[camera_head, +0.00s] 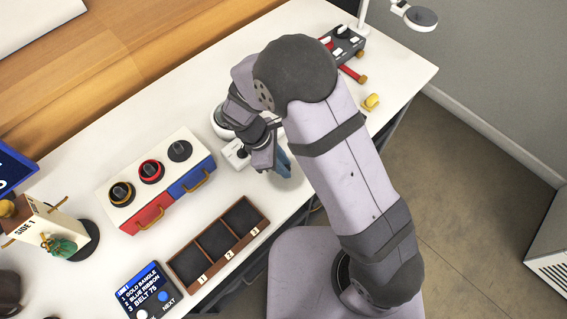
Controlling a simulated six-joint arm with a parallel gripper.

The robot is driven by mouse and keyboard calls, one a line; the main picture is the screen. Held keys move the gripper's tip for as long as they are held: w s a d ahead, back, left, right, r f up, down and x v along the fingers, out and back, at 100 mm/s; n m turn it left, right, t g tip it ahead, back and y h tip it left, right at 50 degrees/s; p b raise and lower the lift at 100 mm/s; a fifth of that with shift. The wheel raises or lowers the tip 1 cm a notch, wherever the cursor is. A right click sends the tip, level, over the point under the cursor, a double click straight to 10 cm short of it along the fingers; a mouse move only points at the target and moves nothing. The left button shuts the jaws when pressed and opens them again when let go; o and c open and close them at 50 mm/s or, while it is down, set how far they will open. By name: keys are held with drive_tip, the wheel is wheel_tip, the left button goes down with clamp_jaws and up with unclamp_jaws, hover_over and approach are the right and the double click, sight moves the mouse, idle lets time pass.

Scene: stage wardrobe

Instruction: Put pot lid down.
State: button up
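No pot lid can be made out for certain. My gripper (279,163) hangs low over the white table (332,108), right of the drawer box, with bluish fingertips pointing down. My arm and wrist cover much of this spot, so whether the fingers hold anything does not show. A white round thing (219,125) stands partly hidden behind my wrist. A small white piece with a dark spot (235,155) lies just left of the gripper.
A white box (157,178) with red and blue drawers carries three round dark-knobbed pieces. An empty three-compartment tray (217,243) and a list screen (147,290) sit in front. A yellow item (371,102) lies right. A SIDE 1 box (42,228) stands left.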

drive_tip(key=o, duration=0.3)
drive_tip(key=shift+r, duration=0.1)
drive_tip(key=b+v, duration=0.1)
drive_tip(key=v, duration=1.1)
drive_tip(key=shift+r, duration=0.1)
drive_tip(key=s+d+m+y, duration=0.1)
drive_tip(key=s+d+m, duration=0.2)
drive_tip(key=d+m, duration=0.3)
drive_tip(key=s+d+m+y, duration=0.2)
drive_tip(key=s+d+m, duration=0.1)
drive_tip(key=d+m, duration=0.3)
drive_tip(key=s+d+m+y, duration=0.1)
drive_tip(key=s+d+m, duration=0.2)
drive_tip(key=d+m, duration=0.3)
drive_tip(key=shift+d+f, duration=0.2)
drive_tip(key=shift+d, duration=0.25)
drive_tip(key=shift+d+f, duration=0.15)
drive_tip(key=shift+d, duration=0.35)
drive_tip(key=shift+r, duration=0.1)
